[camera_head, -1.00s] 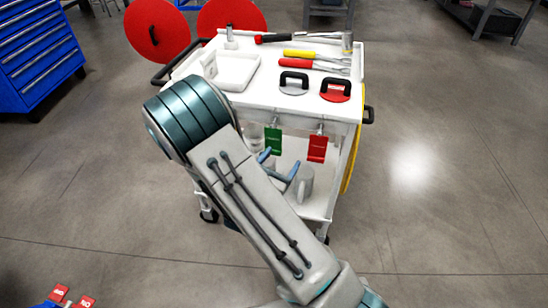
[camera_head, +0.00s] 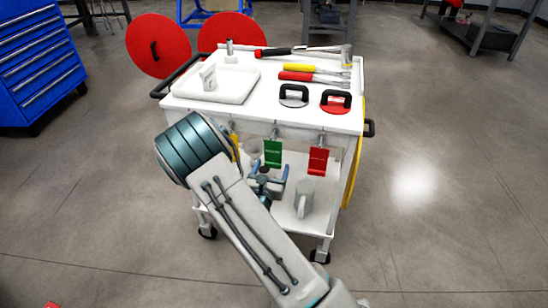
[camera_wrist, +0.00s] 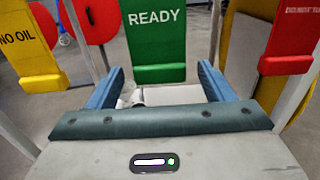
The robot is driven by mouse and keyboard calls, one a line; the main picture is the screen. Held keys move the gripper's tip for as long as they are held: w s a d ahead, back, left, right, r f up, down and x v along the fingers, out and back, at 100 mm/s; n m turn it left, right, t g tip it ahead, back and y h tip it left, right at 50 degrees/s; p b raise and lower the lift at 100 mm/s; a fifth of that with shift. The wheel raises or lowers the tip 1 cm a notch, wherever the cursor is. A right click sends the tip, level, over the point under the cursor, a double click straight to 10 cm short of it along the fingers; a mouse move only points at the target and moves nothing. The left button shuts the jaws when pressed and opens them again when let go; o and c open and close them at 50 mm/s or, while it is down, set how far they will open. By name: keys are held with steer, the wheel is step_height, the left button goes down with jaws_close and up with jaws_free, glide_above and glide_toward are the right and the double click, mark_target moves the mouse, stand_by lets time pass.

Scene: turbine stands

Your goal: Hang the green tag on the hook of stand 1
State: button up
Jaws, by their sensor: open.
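The green tag (camera_head: 273,153) hangs from a hook on the front edge of the white cart, between a yellow tag (camera_head: 235,146) and a red tag (camera_head: 318,160). In the wrist view the green tag (camera_wrist: 156,40) reads "READY" and is straight ahead. My gripper (camera_head: 270,184) is open, just below the green tag in the head view. In the wrist view its two blue fingers (camera_wrist: 162,82) stand apart on either side of the tag's lower end, with nothing gripped. Stand 1 is not identifiable in these frames.
The cart top (camera_head: 200,104) carries a white tray (camera_head: 243,92), several tools and two black-handled discs. A blue drawer cabinet (camera_head: 40,65) is at left. The floor at right is clear.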

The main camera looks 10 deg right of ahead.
steer(key=shift+w+d, duration=0.25)
steer(key=shift+w, duration=0.2)
stand_by(0.6)
steer(key=c, duration=1.4)
steer(key=shift+c, duration=0.2)
steer(key=shift+s+a+p, duration=0.3)
steer(key=shift+s+a, duration=0.05)
steer(key=shift+s, duration=0.25)
steer(key=shift+v, duration=1.25)
